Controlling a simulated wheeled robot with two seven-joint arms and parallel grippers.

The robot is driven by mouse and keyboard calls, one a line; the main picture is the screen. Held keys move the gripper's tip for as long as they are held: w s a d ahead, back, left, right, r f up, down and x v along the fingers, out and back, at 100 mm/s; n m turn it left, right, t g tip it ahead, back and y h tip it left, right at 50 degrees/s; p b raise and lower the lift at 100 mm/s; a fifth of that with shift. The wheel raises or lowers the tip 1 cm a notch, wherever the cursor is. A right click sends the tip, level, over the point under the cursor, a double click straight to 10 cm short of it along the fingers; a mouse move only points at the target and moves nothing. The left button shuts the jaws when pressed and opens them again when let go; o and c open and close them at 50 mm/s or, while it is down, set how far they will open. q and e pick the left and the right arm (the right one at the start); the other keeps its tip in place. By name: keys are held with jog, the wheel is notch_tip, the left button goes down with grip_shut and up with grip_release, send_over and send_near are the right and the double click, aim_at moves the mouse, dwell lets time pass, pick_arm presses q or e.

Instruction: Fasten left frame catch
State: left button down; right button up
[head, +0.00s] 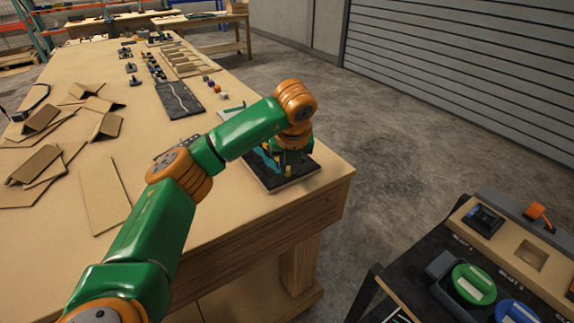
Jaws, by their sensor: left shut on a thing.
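My left arm reaches in from the lower left over the wooden table. Its gripper (290,172) points down at a dark square board (272,186) near the table's right front corner. The board carries a teal strip and a small yellow part shows by the fingers. The gripper is shut on a small part at the board, mostly hidden by the wrist and fingers. I cannot make out the left frame catch clearly or tell whether it is fastened. My right gripper is not in view.
Cardboard pieces (45,139) lie on the left of the table (150,214). A dark mat (180,98) and several small parts lie farther back. Open floor lies between.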

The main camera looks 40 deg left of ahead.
pick_arm(q)
jog(key=n, duration=0.1)
jog(key=n+g, duration=0.1)
jog(key=n, duration=0.1)
jog(key=n+y+p, duration=0.1)
jog(key=shift+w+d+n+g, duration=0.15)
jog(key=shift+w+n+g, duration=0.15)
jog(key=shift+n, duration=0.4)
jog(key=c, duration=0.9)
grip_release()
jog(key=shift+o, duration=0.2)
jog(key=shift+r, duration=0.15)
jog(key=v, duration=0.6)
jog(key=shift+d+r+p, duration=0.25)
jog(key=shift+r+p, duration=0.05)
